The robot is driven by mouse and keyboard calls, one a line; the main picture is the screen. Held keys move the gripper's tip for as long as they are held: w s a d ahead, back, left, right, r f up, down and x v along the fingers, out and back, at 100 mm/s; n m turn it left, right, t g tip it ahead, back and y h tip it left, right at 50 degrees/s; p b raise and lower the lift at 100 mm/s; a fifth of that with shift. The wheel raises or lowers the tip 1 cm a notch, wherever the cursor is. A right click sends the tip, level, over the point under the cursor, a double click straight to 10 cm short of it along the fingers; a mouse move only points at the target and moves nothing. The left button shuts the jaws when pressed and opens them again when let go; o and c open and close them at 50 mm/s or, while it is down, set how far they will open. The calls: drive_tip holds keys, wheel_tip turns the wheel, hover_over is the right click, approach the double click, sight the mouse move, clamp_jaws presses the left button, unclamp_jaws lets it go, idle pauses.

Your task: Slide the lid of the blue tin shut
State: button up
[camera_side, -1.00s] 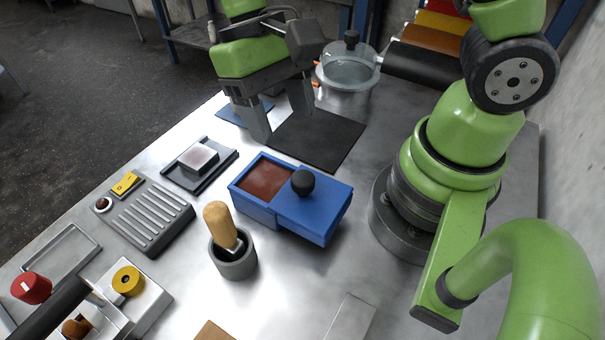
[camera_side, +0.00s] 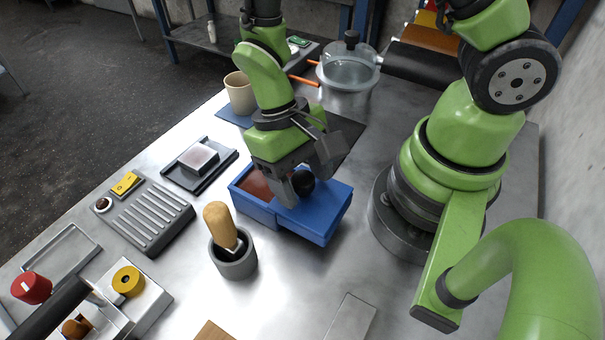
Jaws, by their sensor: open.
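The blue tin (camera_side: 259,212) stands on the metal table, with its dark reddish inside (camera_side: 256,182) showing at the left end. Its blue lid (camera_side: 325,212) covers the right part and sticks out past the tin's right end. A round black knob (camera_side: 304,183) stands on the lid. My gripper (camera_side: 307,187) is open and low over the lid, with its fingers on either side of the knob. I cannot tell whether a finger touches the knob. My gripper hides the far edge of the tin and part of the opening.
A grey cup with a wooden-handled tool (camera_side: 233,255) stands just left of the tin in front. A glass-lidded pot (camera_side: 347,75) and a beige cup (camera_side: 240,93) stand behind. A grey ribbed block (camera_side: 146,215) lies left. The table in front of the tin is mostly clear.

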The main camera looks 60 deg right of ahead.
clamp_jaws()
drive_tip(key=shift+w+a, duration=0.1)
drive_tip(key=shift+w, duration=4.15)
unclamp_jaws()
drive_tip(key=v, duration=1)
